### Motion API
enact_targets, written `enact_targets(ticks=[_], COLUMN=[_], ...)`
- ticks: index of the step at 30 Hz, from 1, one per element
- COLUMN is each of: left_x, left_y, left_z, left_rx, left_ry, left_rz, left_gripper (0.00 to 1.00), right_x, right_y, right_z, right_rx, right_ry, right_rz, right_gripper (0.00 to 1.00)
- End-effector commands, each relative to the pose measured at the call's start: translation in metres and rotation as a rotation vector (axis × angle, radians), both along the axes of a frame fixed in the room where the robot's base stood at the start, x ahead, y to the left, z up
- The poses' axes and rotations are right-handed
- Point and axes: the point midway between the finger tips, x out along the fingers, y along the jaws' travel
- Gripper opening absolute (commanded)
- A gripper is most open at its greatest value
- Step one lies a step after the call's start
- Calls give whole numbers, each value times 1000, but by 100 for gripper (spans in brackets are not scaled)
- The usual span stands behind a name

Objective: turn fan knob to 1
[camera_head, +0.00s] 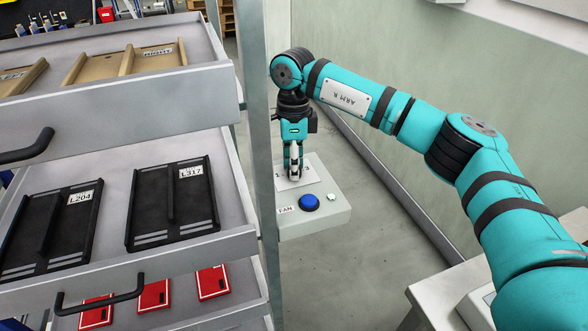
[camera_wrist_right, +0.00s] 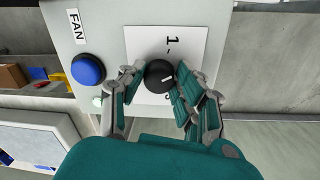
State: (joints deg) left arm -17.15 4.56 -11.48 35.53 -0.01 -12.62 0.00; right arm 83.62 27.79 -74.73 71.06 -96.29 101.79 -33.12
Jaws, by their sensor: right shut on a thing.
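The fan knob (camera_wrist_right: 159,76) is round and black with a white pointer line, on a white dial plate (camera_wrist_right: 136,45). In the right wrist view a "1" with a dash is printed above and slightly right of the knob. The pointer line faces roughly right, not toward the "1". My right gripper (camera_wrist_right: 160,72) is shut on the knob, a finger on each side. In the head view the gripper (camera_head: 294,172) points down at the fan box (camera_head: 325,215) and mostly hides the knob. My left gripper is not in view.
A blue button (camera_head: 309,202) and a small pale green light (camera_head: 332,197) sit on the box beside the "FAN" label (camera_head: 286,210). A grey upright post (camera_head: 258,110) and open drawers (camera_head: 190,255) stand left of it. Open floor lies to the right.

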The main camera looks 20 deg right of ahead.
Motion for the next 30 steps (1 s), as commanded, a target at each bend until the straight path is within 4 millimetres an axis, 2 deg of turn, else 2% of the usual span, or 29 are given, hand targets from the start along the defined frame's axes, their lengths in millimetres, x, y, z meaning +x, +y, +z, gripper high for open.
enact_targets(ticks=[18, 30], left_x=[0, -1], left_y=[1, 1], left_z=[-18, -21], left_rx=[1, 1], left_ry=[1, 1], left_rz=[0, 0], left_gripper=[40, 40], right_x=[0, 0], right_y=[1, 1], right_z=[1, 2], right_rx=[0, 2], right_ry=[-5, -5], right_rz=[541, 716], right_gripper=[0, 0])
